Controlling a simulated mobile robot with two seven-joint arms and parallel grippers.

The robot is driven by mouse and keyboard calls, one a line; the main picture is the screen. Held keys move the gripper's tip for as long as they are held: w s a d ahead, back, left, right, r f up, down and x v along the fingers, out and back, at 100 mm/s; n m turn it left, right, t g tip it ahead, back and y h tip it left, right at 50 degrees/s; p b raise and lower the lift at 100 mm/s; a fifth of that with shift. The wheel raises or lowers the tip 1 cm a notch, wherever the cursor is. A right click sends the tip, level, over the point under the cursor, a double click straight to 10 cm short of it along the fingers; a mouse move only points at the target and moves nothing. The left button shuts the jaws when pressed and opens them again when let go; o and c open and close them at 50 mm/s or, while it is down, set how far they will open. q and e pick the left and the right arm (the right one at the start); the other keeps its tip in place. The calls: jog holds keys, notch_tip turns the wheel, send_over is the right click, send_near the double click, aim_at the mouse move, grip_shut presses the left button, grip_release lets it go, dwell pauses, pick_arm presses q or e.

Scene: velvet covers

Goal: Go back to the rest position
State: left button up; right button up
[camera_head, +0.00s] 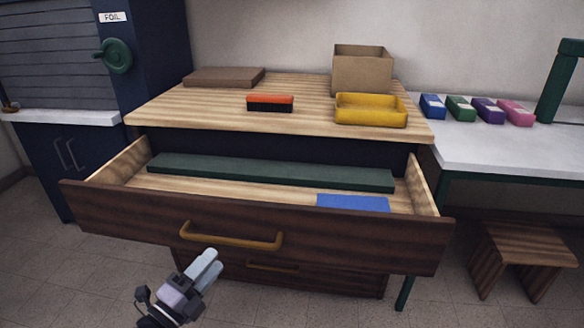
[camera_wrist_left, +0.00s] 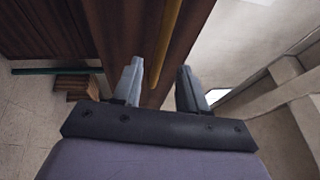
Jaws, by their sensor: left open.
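My left gripper (camera_head: 206,268) is in front of the open drawer, below and beside its yellow handle (camera_head: 232,238) in the head view. In the left wrist view the two fingers of my left gripper (camera_wrist_left: 162,88) are apart with nothing held between them. The handle (camera_wrist_left: 168,45) runs just beyond the fingertips there; whether they touch it I cannot tell. The drawer (camera_head: 330,232) is pulled out and holds a long dark green piece (camera_head: 270,173) and a blue flat piece (camera_head: 353,203). My right gripper is not in view.
The wooden cabinet top (camera_head: 205,110) carries a red and black block (camera_head: 270,103), a yellow tray (camera_head: 371,110), a cardboard box (camera_head: 362,70) and a brown slab (camera_head: 224,77). A white table (camera_head: 500,150) at right holds several coloured blocks. A stool (camera_head: 520,250) stands below it.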

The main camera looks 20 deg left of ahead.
pick_arm(q)
jog(key=s+d+f+n+g, duration=1.1)
jog(key=d+n, duration=0.4)
jog(key=n, duration=0.4)
notch_tip(320, 180, up, 9)
jog(key=s+a+t+y+p, duration=0.1)
jog(key=p, duration=1.1)
jog(key=shift+s+a+f+m+t+p, duration=0.2)
jog(key=shift+s+a+m+t+p, duration=0.1)
jog(key=shift+s+a+p, duration=0.1)
jog(key=shift+a, duration=0.1)
